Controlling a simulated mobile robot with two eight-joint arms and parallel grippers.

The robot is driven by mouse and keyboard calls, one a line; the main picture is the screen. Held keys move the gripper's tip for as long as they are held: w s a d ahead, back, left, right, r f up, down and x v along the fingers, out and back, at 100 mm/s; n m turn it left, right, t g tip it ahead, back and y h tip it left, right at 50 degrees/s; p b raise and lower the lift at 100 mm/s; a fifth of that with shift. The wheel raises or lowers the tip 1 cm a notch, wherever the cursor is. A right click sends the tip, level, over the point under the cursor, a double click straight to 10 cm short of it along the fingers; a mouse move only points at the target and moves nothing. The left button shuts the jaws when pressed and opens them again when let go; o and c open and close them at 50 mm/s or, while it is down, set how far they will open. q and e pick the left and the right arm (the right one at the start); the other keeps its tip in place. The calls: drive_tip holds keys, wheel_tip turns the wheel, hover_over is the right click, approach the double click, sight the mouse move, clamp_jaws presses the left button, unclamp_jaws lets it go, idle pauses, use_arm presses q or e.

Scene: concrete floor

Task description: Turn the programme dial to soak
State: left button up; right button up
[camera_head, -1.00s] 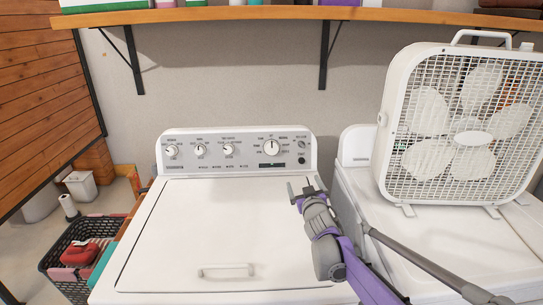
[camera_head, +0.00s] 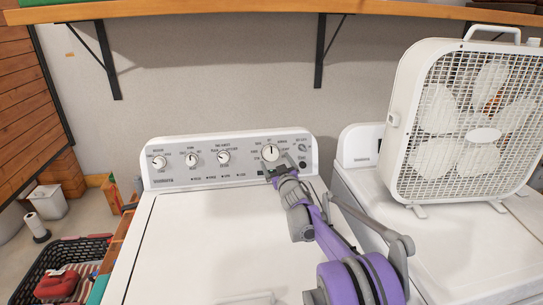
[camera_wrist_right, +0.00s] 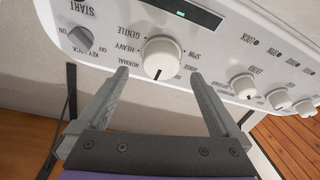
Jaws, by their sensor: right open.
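The programme dial (camera_head: 270,153) is the large white round knob at the right of the washer's control panel (camera_head: 188,178). In the right wrist view the dial (camera_wrist_right: 160,58) shows a dark pointer line, with labels such as "GENTLE", "HEAVY", "NORMAL" and "SPIN" around it. My right gripper (camera_head: 279,165) is just in front of and below the dial in the head view. In the wrist view its two fingers (camera_wrist_right: 160,85) are apart, one on each side of the dial, with nothing gripped. I cannot tell whether they reach the dial's depth. My left gripper is out of view.
Smaller knobs (camera_head: 223,157) sit left on the panel. A white box fan (camera_head: 465,125) stands on the machine at right. A wooden shelf (camera_head: 230,14) runs above. A laundry basket (camera_head: 48,252) is at lower left.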

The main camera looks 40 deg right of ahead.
sight(272, 155)
drive_tip(key=shift+x, duration=2.55)
drive_tip(key=shift+a, duration=0.1)
drive_tip(key=c, duration=1.4)
